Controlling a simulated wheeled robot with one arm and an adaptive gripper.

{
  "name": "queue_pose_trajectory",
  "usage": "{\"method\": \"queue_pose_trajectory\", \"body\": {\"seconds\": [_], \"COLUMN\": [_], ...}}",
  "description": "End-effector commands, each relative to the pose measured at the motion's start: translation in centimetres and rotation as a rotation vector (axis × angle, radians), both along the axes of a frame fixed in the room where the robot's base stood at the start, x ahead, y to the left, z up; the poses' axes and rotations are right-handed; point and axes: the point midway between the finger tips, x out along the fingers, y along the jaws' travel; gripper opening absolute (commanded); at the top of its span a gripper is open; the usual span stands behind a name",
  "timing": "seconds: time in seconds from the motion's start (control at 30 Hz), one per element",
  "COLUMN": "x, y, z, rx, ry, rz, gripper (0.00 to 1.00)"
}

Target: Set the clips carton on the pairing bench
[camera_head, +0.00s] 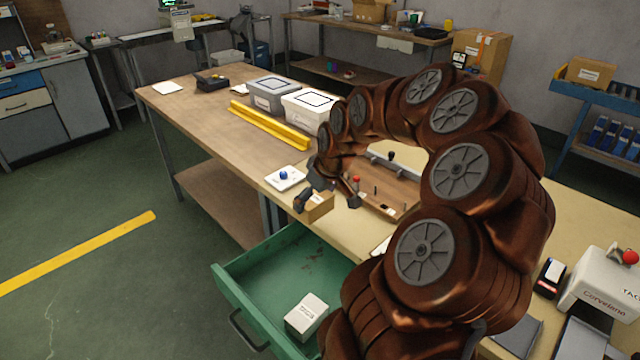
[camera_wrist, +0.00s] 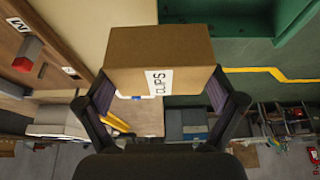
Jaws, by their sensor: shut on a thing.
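The clips carton (camera_wrist: 158,55) is a small brown box with a white label reading CLIPS. In the wrist view it sits between the two fingers of my gripper (camera_wrist: 160,95), which is shut on it. In the head view my gripper (camera_head: 318,200) holds the carton (camera_head: 319,208) near the front edge of the bench, beside the open green drawer. I cannot tell for certain whether the carton touches anything below. Which table is the pairing bench is not marked; a long wooden-topped bench (camera_head: 190,105) stands behind and to the left.
The open green drawer (camera_head: 240,300) holds a white box (camera_head: 307,316). A wooden fixture (camera_head: 385,190) is right of my gripper.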

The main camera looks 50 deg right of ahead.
Motion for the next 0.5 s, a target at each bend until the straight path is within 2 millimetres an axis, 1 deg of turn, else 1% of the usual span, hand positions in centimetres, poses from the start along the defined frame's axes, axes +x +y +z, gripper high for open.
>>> {"method": "queue_pose_trajectory", "body": {"seconds": [0.1, 0.5], "x": [1.4, 5.4], "y": [-1.3, -5.6], "z": [-0.1, -0.6], "rx": [0.003, 0.002], "ry": [0.001, 0.002], "rz": [0.001, 0.001], "gripper": [0.52, 0.52]}}
